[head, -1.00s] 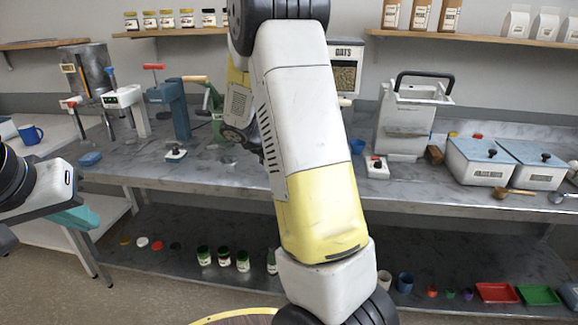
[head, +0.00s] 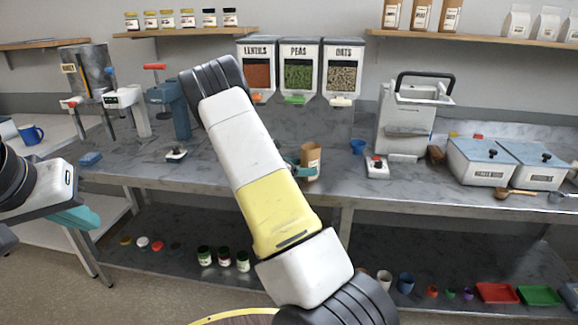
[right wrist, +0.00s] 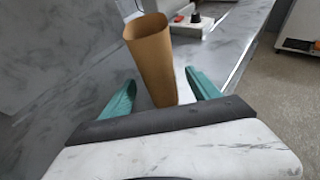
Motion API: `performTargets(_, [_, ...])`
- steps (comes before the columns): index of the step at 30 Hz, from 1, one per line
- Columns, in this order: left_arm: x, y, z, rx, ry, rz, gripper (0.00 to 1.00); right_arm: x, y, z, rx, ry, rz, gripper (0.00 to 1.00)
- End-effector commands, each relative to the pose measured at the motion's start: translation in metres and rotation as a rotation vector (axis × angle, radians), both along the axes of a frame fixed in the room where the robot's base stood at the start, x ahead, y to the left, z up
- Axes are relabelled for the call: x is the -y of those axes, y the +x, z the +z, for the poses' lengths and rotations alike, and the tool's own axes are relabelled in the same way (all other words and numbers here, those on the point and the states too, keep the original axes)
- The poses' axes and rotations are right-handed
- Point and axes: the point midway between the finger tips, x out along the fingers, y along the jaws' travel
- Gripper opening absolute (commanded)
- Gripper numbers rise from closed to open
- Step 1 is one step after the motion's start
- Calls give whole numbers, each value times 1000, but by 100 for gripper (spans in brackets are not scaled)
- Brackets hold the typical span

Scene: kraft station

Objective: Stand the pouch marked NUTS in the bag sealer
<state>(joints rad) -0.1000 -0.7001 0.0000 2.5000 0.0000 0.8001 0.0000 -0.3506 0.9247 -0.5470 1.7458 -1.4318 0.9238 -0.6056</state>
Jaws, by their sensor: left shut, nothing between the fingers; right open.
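A brown kraft pouch (head: 311,158) stands upright, open at the top, on the metal bench below the dispensers. No NUTS marking can be read on it. My right gripper (head: 297,165) is at the pouch, partly hidden by my arm. In the right wrist view the pouch (right wrist: 150,55) appears between the open teal fingers (right wrist: 160,92), with a gap on both sides. A white machine with a black handle (head: 412,115), which looks like the bag sealer, stands right of the pouch. My left gripper (head: 78,218) is shut and empty at the far left.
Lidded bins (head: 480,162) are at the right. Dispensers (head: 298,72) hang above. Presses (head: 170,105) stand at the left.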

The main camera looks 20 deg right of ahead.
Motion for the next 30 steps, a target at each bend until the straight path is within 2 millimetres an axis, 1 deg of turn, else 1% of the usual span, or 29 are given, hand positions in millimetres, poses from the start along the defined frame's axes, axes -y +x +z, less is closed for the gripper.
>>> performTargets(1, [0,0,0,0,0,0,0,9,2,-3,-1,-1,-3,71])
performTargets(4, [0,0,0,0,0,0,0,20,5,-7,0,-1,-1,71])
performTargets(11, [0,0,0,0,0,0,0,22,5,-8,1,0,0,71])
performTargets(14, [0,0,0,0,0,0,0,22,5,-8,1,0,0,53])
performTargets(18, [0,0,0,0,0,0,0,21,5,-8,1,0,0,26])
performTargets(20, [0,0,0,0,0,0,0,21,5,-8,1,0,0,14])
performTargets(21, [0,0,0,0,0,0,0,21,5,-8,1,0,0,6])
performTargets(23, [0,0,0,0,0,0,0,21,5,-7,1,0,0,0])
performTargets(30, [0,0,0,0,0,0,0,21,5,-6,2,1,0,0])
